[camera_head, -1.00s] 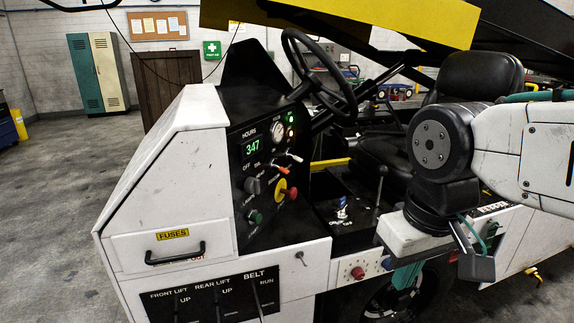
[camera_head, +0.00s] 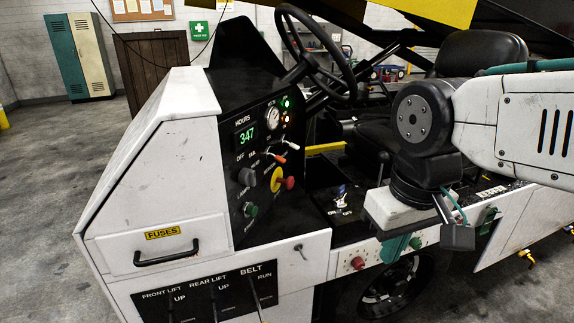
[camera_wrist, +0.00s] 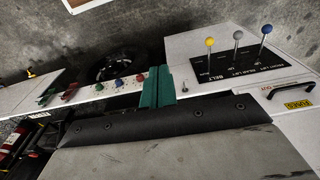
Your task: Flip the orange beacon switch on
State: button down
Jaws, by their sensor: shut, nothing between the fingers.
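The orange beacon switch (camera_head: 279,159) is a small toggle with an orange tip on the black control panel (camera_head: 243,178). It sits just below a white-tipped toggle (camera_head: 290,145). Its lever points out to the right; I cannot tell whether it is on or off. My gripper (camera_head: 393,247) has teal fingers and points down, to the right of and below the panel, well apart from the switch. In the wrist view the teal fingers (camera_wrist: 157,88) are together and empty, over the white side of the loader. The switch is not in the wrist view.
A yellow-and-red stop button (camera_head: 283,181), a dark knob (camera_head: 247,177) and a green button (camera_head: 250,210) are near the switch. The steering wheel (camera_head: 315,55) overhangs the panel top. A seat (camera_head: 480,60) and side buttons (camera_head: 357,263) lie right. Belt and lift levers (camera_head: 254,288) stand below.

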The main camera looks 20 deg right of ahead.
jog(key=w+a+f+m+g+y, duration=0.2)
jog(key=w+a+f+m+y, duration=0.2)
jog(key=w+f+m+y, duration=0.65)
jog(key=w+d+m+t+y, duration=0.1)
jog(key=w+d+m+t, duration=0.3)
jog(key=w+m+t, duration=0.2)
jog(key=w+d+r+m+t+y, duration=0.1)
jog(key=w+d+m+t, duration=0.3)
jog(key=w+m+t, duration=0.3)
jog(key=w+m, duration=0.3)
jog(key=w, duration=0.4)
jog(key=shift+w, duration=0.15)
jog(key=shift+a, duration=0.1)
